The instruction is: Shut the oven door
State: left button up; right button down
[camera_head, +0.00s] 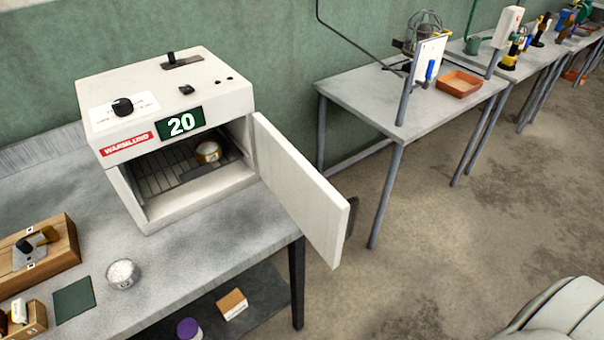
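The white oven (160,190) stands on the grey table at the left and shows "20" on its display (181,124). Its white door (300,190) is hinged at the oven's right front edge and stands wide open, reaching out past the table's right edge. A dark handle (350,217) shows at the door's free end. Inside, a small round tin (208,152) sits on the wire rack (165,172). Neither of my grippers is in view.
On the table in front of the oven are a metal cup of white grains (122,274), a dark green square (74,300) and a wooden box (45,255). A lower shelf holds a small carton (232,303). Another table (360,95) stands right; open floor (440,240) lies between.

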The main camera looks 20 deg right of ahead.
aim_at(320, 213)
jog(key=i+l+u, duration=0.15)
jog(key=l+u, duration=0.3)
jog(key=l, duration=0.6)
jog(key=l+u, duration=0.45)
jog(key=l, duration=0.55)
